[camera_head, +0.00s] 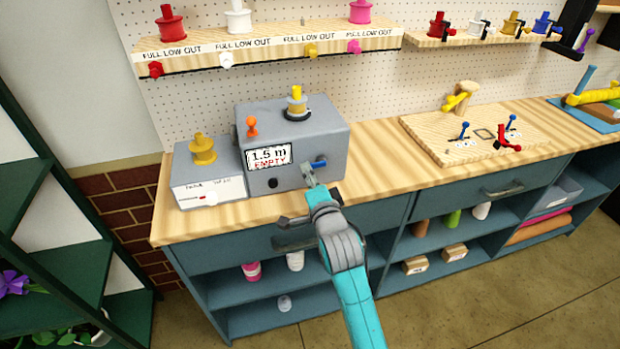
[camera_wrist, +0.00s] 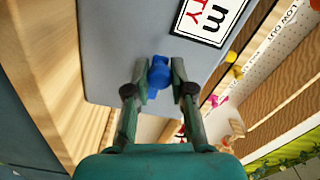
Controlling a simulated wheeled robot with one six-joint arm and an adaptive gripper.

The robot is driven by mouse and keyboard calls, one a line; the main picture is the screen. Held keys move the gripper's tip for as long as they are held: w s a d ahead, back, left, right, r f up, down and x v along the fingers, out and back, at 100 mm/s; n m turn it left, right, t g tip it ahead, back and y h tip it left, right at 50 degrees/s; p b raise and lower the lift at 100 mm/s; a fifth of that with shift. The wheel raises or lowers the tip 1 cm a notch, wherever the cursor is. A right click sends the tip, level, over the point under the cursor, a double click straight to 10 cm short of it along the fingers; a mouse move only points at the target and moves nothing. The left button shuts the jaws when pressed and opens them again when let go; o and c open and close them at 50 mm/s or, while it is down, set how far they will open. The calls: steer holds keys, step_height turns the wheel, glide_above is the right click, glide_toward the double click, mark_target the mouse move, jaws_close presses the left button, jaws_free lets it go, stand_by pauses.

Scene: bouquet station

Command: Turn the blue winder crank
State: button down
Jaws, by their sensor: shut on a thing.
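The grey winder box (camera_head: 325,129) stands on the wooden counter, with a display on its front reading "1.5 m EMPTY". The blue crank (camera_head: 320,164) sticks out of the lower right of its front face. My gripper (camera_head: 309,174) reaches it from the front and right. In the wrist view the blue crank handle (camera_wrist: 159,75) lies between the two fingers of my gripper (camera_wrist: 159,84), which are shut on it. A yellow spool (camera_head: 296,98) sits on top of the box, and an orange knob (camera_head: 252,127) is at its left edge.
A smaller grey box (camera_head: 208,178) with a yellow spool (camera_head: 203,149) stands at the left. A wooden board (camera_head: 475,138) with small levers lies to the right. Shelves with coloured spools (camera_head: 270,42) hang on the pegboard. Counter between box and board is clear.

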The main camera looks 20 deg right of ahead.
steer(key=shift+d+r+m, duration=0.15)
steer(key=shift+r+m, duration=0.35)
steer(key=shift+m, duration=0.75)
steer(key=shift+d+r+m, duration=0.1)
steer(key=shift+r+m, duration=0.4)
steer(key=shift+m, duration=0.75)
steer(key=c, duration=1)
jaws_free()
steer(key=s, duration=1.2)
steer(key=shift+f, duration=0.1)
